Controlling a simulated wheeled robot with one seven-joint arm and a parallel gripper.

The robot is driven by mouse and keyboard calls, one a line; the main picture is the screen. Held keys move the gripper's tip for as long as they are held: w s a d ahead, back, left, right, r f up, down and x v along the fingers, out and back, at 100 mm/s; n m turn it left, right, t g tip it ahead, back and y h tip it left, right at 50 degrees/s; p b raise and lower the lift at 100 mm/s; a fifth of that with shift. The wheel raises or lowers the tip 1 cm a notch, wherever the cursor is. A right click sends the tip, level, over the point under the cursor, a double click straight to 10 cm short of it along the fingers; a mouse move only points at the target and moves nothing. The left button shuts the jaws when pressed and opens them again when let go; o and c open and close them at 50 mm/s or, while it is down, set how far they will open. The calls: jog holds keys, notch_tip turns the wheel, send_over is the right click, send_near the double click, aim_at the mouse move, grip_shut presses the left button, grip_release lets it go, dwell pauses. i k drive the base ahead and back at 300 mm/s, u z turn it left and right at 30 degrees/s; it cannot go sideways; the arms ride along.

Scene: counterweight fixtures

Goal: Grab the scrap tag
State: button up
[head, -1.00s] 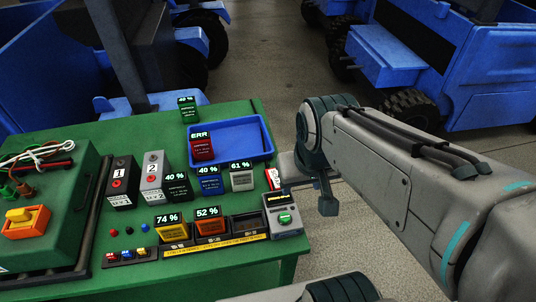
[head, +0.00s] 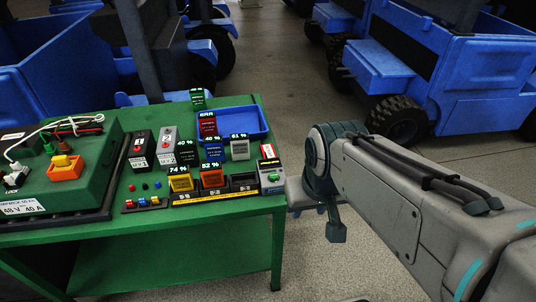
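A small red-and-white tag (head: 268,151) stands at the right end of the green table, behind a grey device with a green button (head: 271,178). It looks like the scrap tag, but its print is too small to read. My arm comes in from the right and bends at a joint right of the table. Dark finger-like parts (head: 336,231) hang below that joint, apart from the tag and over the floor. They seem to belong to my gripper, but most of it is hidden and its opening does not show.
A green case (head: 52,195) with cables stands left. Blue vehicles (head: 485,75) stand behind.

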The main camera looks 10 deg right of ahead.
aim_at(268, 151)
jog(key=k, duration=0.25)
jog(key=u, duration=1.15)
jog(key=i, duration=0.7)
jog(key=z, duration=1.5)
jog(key=i, duration=0.5)
